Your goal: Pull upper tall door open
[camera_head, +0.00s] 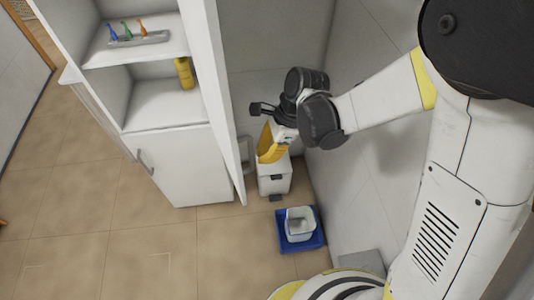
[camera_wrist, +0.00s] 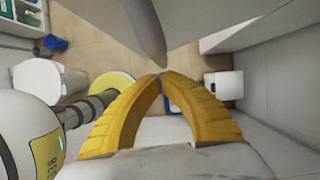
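The upper tall door (camera_head: 213,75) of the white cabinet stands swung wide open in the head view, seen nearly edge-on, with the shelves behind it exposed. A grey handle (camera_head: 246,156) shows low on the door's right side. My gripper (camera_head: 266,158) has yellow fingers and is just right of the door and handle. In the wrist view my gripper (camera_wrist: 161,76) has its curved fingertips together with nothing visible between them. A pale grey panel, apparently the door (camera_wrist: 195,18), lies just beyond the tips. Whether the fingers touch it is unclear.
The cabinet's lower door (camera_head: 185,172) is closed and has its own handle (camera_head: 144,161). A white bin (camera_head: 274,178) and a blue tray (camera_head: 284,240) with a white container (camera_head: 300,224) stand below my gripper. A tiled wall (camera_head: 345,185) is close on the right.

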